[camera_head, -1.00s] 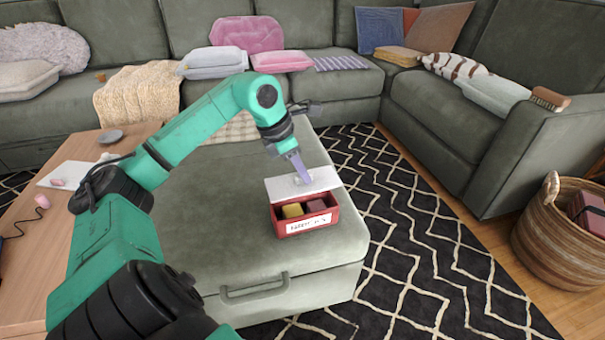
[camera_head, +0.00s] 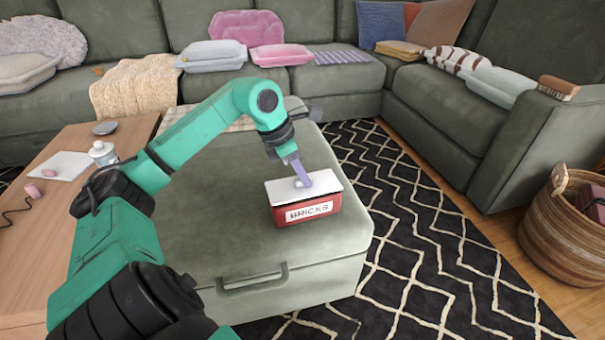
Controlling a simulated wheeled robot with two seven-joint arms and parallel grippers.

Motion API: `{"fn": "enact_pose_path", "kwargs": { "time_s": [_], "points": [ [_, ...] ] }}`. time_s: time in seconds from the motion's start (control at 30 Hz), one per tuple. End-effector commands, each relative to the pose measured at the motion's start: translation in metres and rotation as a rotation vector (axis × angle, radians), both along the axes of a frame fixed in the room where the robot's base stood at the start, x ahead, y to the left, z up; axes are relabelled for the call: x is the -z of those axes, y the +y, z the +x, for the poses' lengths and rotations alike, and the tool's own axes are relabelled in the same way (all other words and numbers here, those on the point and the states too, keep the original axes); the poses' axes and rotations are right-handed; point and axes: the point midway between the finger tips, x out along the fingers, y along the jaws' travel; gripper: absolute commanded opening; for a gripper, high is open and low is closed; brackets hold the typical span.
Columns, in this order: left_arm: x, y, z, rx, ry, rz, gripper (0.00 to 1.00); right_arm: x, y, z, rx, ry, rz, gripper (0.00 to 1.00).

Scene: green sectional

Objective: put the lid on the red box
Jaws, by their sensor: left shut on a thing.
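The red box (camera_head: 336,217), labelled "BRICKS" on its front, stands on the green ottoman (camera_head: 215,205) near its right side. The white lid (camera_head: 326,186) lies flat over the top of the box and covers its opening, so the contents are hidden. From this angle I cannot tell whether it is fully seated. My left gripper (camera_head: 303,183) reaches down from above with its fingers at the middle of the lid, shut on the lid's handle, which the fingers mostly hide. My right gripper is not in view.
A wooden table (camera_head: 100,215) at the left holds a white bottle (camera_head: 103,154) and a grey disc (camera_head: 105,128). The sectional (camera_head: 300,106) runs behind and to the right. A wicker basket (camera_head: 565,238) stands on the floor at the right. Free ottoman surface lies left of the box.

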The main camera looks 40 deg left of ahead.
Motion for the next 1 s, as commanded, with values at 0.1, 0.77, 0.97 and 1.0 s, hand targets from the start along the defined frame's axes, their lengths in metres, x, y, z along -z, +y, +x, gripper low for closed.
{"fn": "enact_pose_path", "kwargs": {
  "time_s": [0.1, 0.77, 0.97, 1.0],
  "points": [
    [-0.0002, 0.0000, 0.0000, 0.000, 0.000, 0.000, 0.00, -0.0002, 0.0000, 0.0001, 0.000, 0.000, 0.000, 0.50],
    [-0.0015, -0.0017, 0.0029, -0.001, -0.001, 0.000, 0.00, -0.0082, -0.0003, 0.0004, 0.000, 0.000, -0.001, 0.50],
    [-0.0013, -0.0017, 0.0029, 0.000, -0.001, 0.000, 0.00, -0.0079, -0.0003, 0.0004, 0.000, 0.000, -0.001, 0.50],
    [-0.0008, -0.0017, 0.0029, 0.000, 0.000, 0.001, 0.00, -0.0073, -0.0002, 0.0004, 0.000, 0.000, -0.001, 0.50]
  ]
}}
